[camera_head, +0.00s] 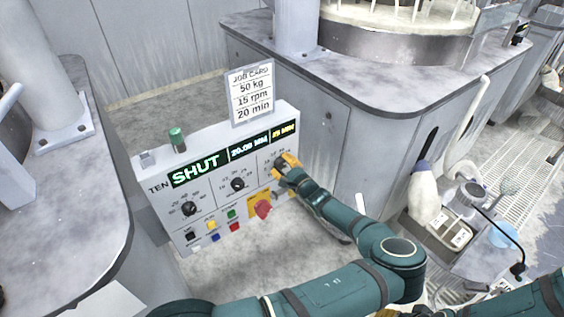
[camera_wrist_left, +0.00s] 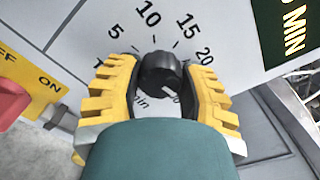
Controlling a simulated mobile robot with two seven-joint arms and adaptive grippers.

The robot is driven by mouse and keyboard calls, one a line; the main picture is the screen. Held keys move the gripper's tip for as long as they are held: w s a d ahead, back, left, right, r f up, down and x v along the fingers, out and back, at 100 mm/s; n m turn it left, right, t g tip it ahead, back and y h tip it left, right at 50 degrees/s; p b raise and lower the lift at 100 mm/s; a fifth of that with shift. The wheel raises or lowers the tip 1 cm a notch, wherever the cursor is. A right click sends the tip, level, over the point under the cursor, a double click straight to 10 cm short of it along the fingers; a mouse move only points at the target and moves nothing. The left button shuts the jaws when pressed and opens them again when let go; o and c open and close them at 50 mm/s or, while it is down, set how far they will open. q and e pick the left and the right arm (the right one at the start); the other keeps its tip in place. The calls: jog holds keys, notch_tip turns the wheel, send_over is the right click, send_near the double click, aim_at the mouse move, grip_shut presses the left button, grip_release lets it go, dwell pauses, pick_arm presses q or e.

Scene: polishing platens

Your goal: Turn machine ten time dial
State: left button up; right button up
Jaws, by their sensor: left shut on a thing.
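The machine ten panel (camera_head: 165,221) carries the label TEN and three black dials in a row. The rightmost one, the time dial, is mostly hidden by my left gripper (camera_head: 284,166) in the head view. In the left wrist view the black time dial (camera_wrist_left: 160,72) sits between the yellow fingers of my left gripper (camera_wrist_left: 160,90), which is shut on it. Printed numbers 5, 10, 15 and 20 curve around the dial. A light mark on the knob faces the lower right. The minutes display (camera_head: 283,129) is lit yellow, apparently 25 MIN. Yellow at the bottom edge may be my right gripper (camera_head: 415,312).
A job card (camera_head: 251,93) above the panel reads 50 kg, 15 rpm, 20 min. A red knob (camera_head: 263,209) on a yellow plate and several coloured buttons sit low on the panel. Grey machine tables (camera_head: 65,200) stand at left and right (camera_head: 390,85).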

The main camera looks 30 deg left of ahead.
pick_arm(q)
jog(key=n+p, duration=0.1)
jog(key=n, duration=0.2)
jog(key=shift+r+n, duration=0.1)
jog(key=shift+n, duration=0.3)
jog(key=n, duration=0.2)
jog(key=shift+n+p, duration=0.3)
jog(key=shift+p, duration=0.05)
jog(key=shift+n, duration=1.2)
jog(key=shift+n+b, duration=0.7)
jog(key=shift+n, duration=0.5)
jog(key=o, duration=1.2)
